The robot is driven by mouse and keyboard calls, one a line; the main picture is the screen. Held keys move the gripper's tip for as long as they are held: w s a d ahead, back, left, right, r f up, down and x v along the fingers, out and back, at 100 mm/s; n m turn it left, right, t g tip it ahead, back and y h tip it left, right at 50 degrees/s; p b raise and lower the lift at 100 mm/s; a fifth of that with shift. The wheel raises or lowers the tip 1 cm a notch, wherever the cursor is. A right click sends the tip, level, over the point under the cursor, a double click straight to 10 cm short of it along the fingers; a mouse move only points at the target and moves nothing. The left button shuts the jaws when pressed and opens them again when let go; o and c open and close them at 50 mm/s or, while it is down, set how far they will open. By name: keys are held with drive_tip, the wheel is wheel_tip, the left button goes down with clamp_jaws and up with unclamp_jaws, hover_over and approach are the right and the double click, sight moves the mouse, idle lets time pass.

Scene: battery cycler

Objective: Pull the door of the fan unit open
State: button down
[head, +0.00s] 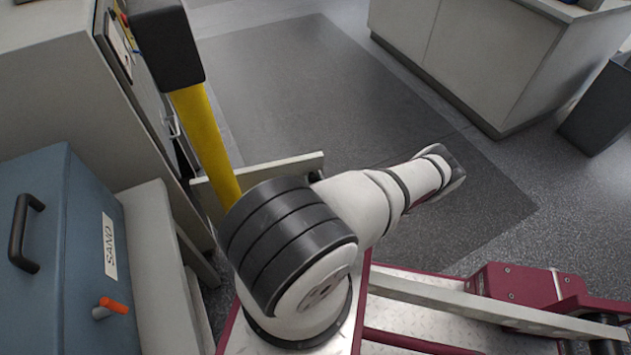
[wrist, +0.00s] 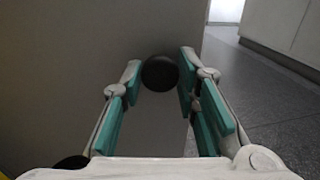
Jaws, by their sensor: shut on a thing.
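In the wrist view, my gripper (wrist: 161,80) has its teal-padded fingers on both sides of a round black knob (wrist: 160,72). It is shut on the knob, which sits between the fingertips. Behind the knob is a flat, dark grey panel (wrist: 90,45), which seems to be the door of the fan unit. Its right edge shows beside the grey floor.
A blue box marked SAND (head: 60,250) and a pale cabinet (head: 60,85) stand at the left. A yellow post with a black top (head: 205,135) rises near my arm. A light counter (head: 470,60) and dark bin (head: 600,108) stand at the right. The middle floor is clear.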

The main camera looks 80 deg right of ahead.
drive_tip(key=shift+s, duration=0.15)
drive_tip(key=c, duration=1.2)
unclamp_jaws()
drive_tip(key=v, duration=1.2)
drive_tip(key=shift+f, duration=0.1)
